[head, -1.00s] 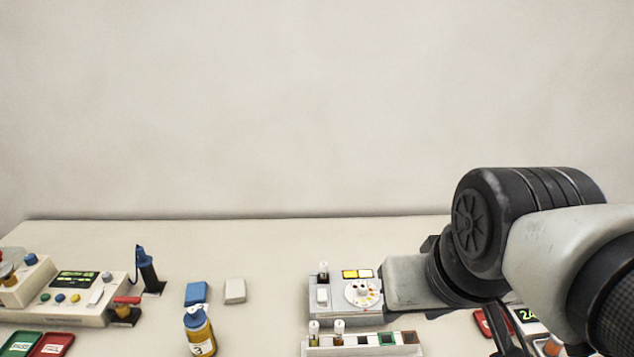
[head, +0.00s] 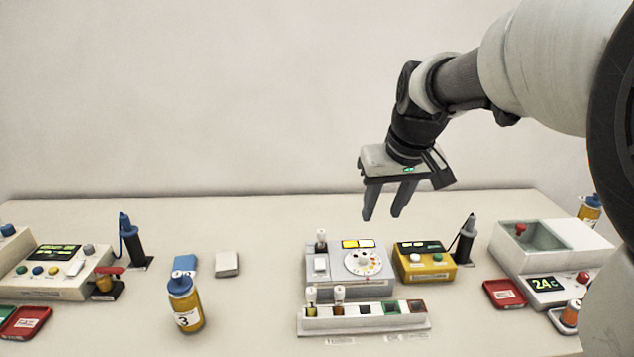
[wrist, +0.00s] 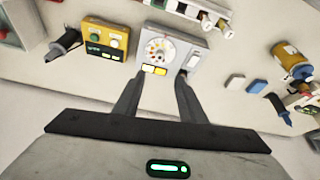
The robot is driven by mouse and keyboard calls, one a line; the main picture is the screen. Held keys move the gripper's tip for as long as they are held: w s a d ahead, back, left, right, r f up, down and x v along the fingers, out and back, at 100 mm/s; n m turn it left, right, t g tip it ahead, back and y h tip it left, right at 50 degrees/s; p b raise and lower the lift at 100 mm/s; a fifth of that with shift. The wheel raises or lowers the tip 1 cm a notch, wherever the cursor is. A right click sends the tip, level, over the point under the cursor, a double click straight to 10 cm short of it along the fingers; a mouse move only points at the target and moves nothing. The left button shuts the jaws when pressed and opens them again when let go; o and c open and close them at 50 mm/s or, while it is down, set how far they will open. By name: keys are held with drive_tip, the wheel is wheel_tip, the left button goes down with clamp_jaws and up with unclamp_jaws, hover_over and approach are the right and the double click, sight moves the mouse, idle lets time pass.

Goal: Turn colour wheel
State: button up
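The colour wheel (head: 362,262) is a white round dial with coloured dots around its rim and a knob at its middle. It sits on top of a grey device (head: 322,280) with two yellow display windows. It also shows in the wrist view (wrist: 160,50), beyond and between my fingertips. My gripper (head: 382,217) is above and behind the device in the head view, pointing down, with its two fingers apart and nothing between them. In the wrist view my gripper (wrist: 172,45) has both fingers spread. It is clear of the wheel.
A yellow device (head: 425,268) with a black probe (head: 467,240) stands just right of the grey one. A rack (head: 360,319) with vials lies in front. A blue-capped bottle (head: 187,305) stands at left. A white bath unit (head: 550,258) is at right. The table's back strip is clear.

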sight(364, 254)
drive_tip(key=b+x, duration=0.2)
drive_tip(key=x, duration=1.5)
drive_tip(key=shift+f, duration=0.15)
clamp_jaws()
